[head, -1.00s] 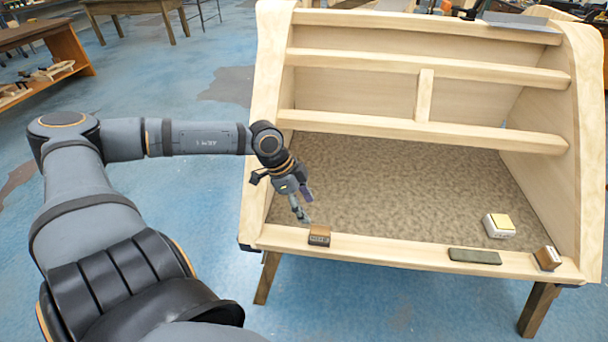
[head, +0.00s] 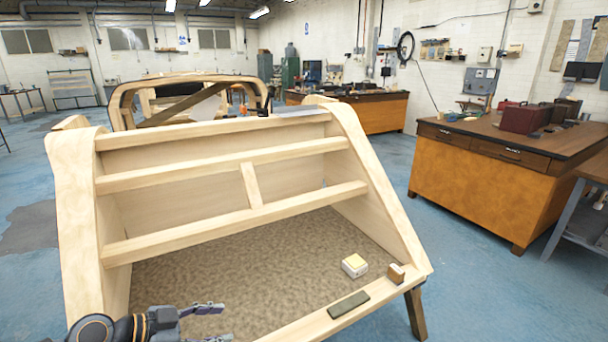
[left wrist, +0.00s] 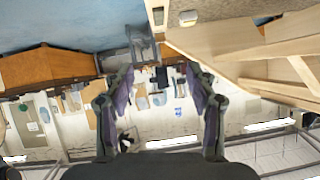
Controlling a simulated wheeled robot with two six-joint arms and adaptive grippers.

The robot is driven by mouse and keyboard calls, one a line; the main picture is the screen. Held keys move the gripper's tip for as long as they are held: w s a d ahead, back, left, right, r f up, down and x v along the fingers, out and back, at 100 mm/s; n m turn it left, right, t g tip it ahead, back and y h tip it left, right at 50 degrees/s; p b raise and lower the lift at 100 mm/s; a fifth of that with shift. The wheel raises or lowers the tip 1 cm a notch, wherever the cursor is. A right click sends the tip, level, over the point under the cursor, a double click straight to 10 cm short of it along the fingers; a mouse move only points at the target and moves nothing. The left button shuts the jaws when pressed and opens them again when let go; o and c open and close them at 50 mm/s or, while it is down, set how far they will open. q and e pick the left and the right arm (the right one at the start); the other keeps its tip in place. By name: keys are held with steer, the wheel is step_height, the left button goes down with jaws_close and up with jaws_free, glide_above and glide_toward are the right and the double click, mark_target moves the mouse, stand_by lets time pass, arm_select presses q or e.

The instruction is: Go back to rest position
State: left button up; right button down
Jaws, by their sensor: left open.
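My left gripper (head: 215,322) shows at the bottom left of the head view, with its two fingers spread and nothing between them. Its arm is mostly cut off by the lower edge. In the left wrist view its fingers (left wrist: 160,85) also stand wide apart, with only the room behind them. The wooden bodyframe (head: 225,222) stands in front of me, and the gripper is at its front left, overlapping its lower part in the picture. It also shows at the upper right of the left wrist view (left wrist: 230,45). My right gripper is not in view.
On the bodyframe's front right are a white block with a yellowish top (head: 354,267), a dark green flat block (head: 348,304) and a brown-and-white block (head: 396,273). An orange-brown workbench (head: 480,190) stands to the right. Blue floor (head: 480,285) between them is clear.

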arm_select(q)
step_height(320, 180, up, 5)
steer(key=w+d+n+t, duration=0.1)
steer(key=w+n+t, duration=0.15)
steer(key=t, duration=0.35)
steer(key=w+a+n+t+y, duration=0.2)
steer(key=a+n+t+y, duration=0.3)
steer(key=a+n+y, duration=0.35)
steer(key=s+a+f+n+g+y, duration=0.35)
steer(key=s+f+g+y, duration=0.2)
steer(key=f, duration=0.35)
steer(key=s+d+f+m+g+h, duration=0.1)
steer(key=s+d+f+g+h, duration=0.1)
steer(key=s+d+f+g, duration=0.4)
steer(key=s+d+f+m+g+h, duration=0.1)
steer(key=s+d+f+m+g, duration=0.2)
steer(key=s, duration=0.5)
steer(key=s+a+f+n+g+p, duration=0.1)
steer(key=a+f, duration=0.1)
steer(key=f, duration=0.9)
steer(key=s+a+f+n+p, duration=0.1)
steer(key=a+f+p, duration=0.1)
steer(key=f, duration=1)
steer(key=s+a+f+g+p, duration=0.1)
steer(key=s+f+p, duration=0.1)
steer(key=s+f, duration=1.3)
steer(key=s, duration=0.4)
steer(key=shift+f, duration=0.4)
steer(key=shift+s+g, duration=0.1)
steer(key=shift+g, duration=0.15)
